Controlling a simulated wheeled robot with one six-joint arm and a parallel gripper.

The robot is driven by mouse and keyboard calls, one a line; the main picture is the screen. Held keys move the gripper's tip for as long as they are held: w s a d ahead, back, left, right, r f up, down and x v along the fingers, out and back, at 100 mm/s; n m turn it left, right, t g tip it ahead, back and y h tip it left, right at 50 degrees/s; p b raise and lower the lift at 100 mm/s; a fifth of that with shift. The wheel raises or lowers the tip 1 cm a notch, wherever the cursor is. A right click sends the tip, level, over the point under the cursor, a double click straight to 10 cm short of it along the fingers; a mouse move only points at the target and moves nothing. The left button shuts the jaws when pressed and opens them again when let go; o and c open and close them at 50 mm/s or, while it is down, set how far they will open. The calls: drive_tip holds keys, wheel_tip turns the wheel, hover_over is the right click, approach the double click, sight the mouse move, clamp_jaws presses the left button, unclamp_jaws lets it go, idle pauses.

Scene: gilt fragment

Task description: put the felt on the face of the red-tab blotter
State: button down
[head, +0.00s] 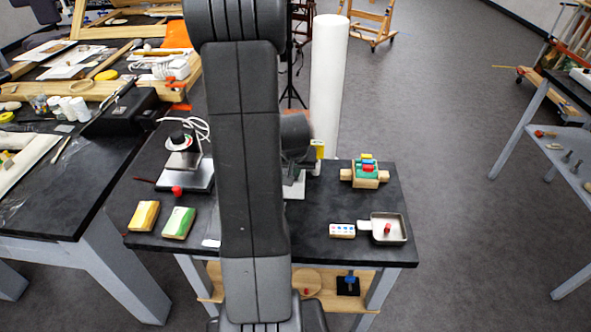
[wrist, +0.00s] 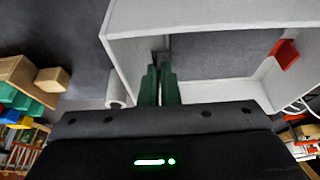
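My gripper (wrist: 160,72) shows in the wrist view with its two green fingers close together. A small dark grey patch shows at the fingertips; I cannot tell whether it is the felt between them or a surface behind. Beyond the tips is a white-walled frame (wrist: 125,45) around a grey face (wrist: 225,55), with a red tab (wrist: 285,52) at its right; it looks like the red-tab blotter. In the head view my arm hides the gripper and most of the middle of the table. I cannot make out the felt for sure.
On the black table (head: 320,240) stand yellow-topped (head: 143,215) and green-topped (head: 178,222) blocks, a device with a knob (head: 185,160), a wooden rack (head: 365,174), a card of coloured dots (head: 342,230) and a metal tray (head: 402,228). A tall white roll (head: 328,95) stands behind.

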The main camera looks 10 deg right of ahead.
drive_tip(key=c, duration=1.6)
unclamp_jaws()
drive_tip(key=shift+a, duration=0.1)
drive_tip(key=shift+r, duration=0.1)
drive_tip(key=shift+s+r, duration=0.1)
drive_tip(key=shift+r, duration=0.4)
drive_tip(key=v, duration=1.2)
drive_tip(key=shift+s+a+r, duration=0.15)
drive_tip(key=shift+s+r, duration=0.1)
drive_tip(key=shift+r, duration=0.05)
